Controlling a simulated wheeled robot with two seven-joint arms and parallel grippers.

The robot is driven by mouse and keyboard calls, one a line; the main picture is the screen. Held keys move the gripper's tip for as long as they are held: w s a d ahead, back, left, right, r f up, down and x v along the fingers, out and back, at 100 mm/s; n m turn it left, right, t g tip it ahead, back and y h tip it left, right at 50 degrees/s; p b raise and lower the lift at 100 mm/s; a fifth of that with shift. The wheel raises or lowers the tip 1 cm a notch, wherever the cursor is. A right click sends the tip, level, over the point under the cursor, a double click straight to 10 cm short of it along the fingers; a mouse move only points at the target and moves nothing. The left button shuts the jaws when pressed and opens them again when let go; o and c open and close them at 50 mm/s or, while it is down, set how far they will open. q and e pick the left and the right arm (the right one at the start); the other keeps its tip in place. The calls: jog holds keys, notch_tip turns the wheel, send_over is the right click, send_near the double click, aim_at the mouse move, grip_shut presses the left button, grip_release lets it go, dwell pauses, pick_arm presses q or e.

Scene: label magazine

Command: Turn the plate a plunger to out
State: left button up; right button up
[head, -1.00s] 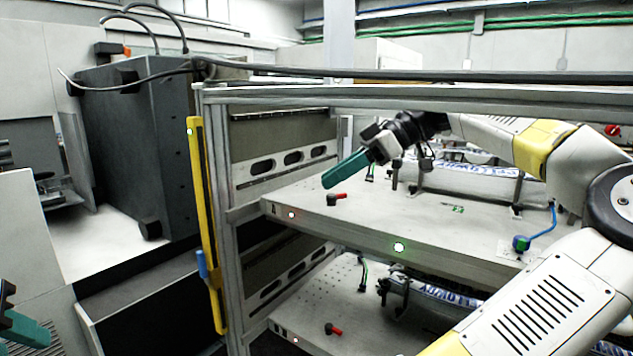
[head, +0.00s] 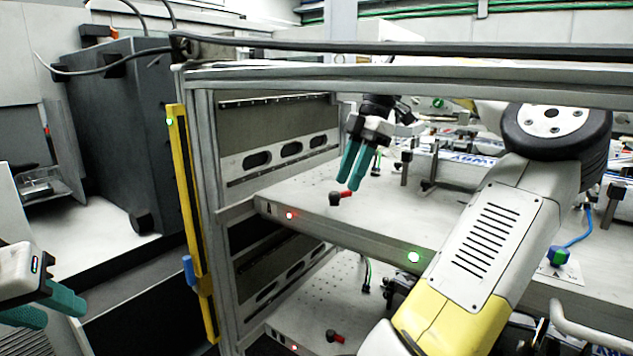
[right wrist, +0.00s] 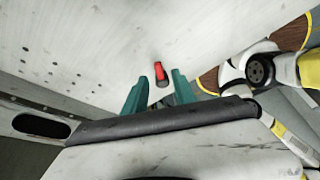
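The upper plate (head: 300,192) carries a plunger (head: 335,199) with a black base near its front left corner. Its red handle points right in the head view. My right gripper (head: 351,187) points down just above and behind the plunger, fingers apart. In the right wrist view, the red handle (right wrist: 159,70) shows between and beyond the two teal fingertips (right wrist: 158,84); I see no contact. A similar plunger (head: 333,337) sits on the lower plate (head: 310,312). My left gripper (head: 44,308) is open and empty at the lower left.
The rack's grey upright (head: 208,170) and top rail (head: 400,77) frame the plates. A yellow bar (head: 190,200) with a blue handle (head: 188,270) stands at its left. A red light (head: 290,215) and a green light (head: 413,257) show on the upper plate's front edge.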

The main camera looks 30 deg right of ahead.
jog(key=shift+x, duration=0.85)
grip_shut()
